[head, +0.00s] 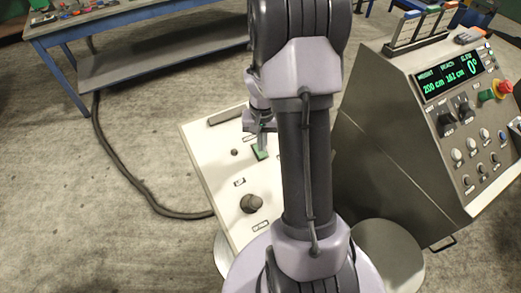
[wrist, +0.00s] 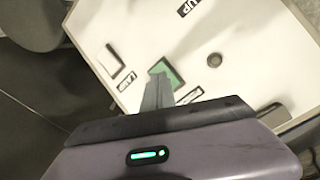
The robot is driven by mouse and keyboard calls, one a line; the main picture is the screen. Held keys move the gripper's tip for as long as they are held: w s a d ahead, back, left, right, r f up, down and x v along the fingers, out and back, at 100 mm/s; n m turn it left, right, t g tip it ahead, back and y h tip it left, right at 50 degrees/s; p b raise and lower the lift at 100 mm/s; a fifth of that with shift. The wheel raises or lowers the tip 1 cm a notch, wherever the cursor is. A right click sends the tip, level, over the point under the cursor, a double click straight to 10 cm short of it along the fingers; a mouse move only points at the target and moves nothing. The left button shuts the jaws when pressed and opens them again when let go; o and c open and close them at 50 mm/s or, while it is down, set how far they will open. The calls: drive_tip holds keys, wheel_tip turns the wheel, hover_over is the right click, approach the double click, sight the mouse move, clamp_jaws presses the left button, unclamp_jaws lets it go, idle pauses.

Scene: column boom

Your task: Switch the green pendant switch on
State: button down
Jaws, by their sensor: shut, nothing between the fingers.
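The green switch (head: 260,154) sits on a pale tilted panel (head: 207,148), left of my arm in the head view. In the wrist view the green switch (wrist: 170,70) shows as a green square in a dark frame, its lower left part covered by my fingers. My gripper (head: 262,143) is shut and empty, with its fingertips just above the switch. In the wrist view the closed fingertips (wrist: 157,80) overlap the switch's near edge; I cannot tell whether they touch it. Whether the switch is on or off is not clear.
The panel also carries a dark round knob (head: 251,204), a small round hole or button (wrist: 214,59), a dark-framed rectangle (wrist: 115,57) and printed labels. A grey control console (head: 390,140) with a lit display stands on the right. A blue-legged workbench (head: 130,12) stands at the back left.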

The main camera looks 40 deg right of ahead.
drive_tip(key=shift+f+b, duration=0.75)
drive_tip(key=shift+f, duration=0.15)
idle(0.3)
wheel_tip(320, 180, up, 7)
drive_tip(key=p, duration=0.5)
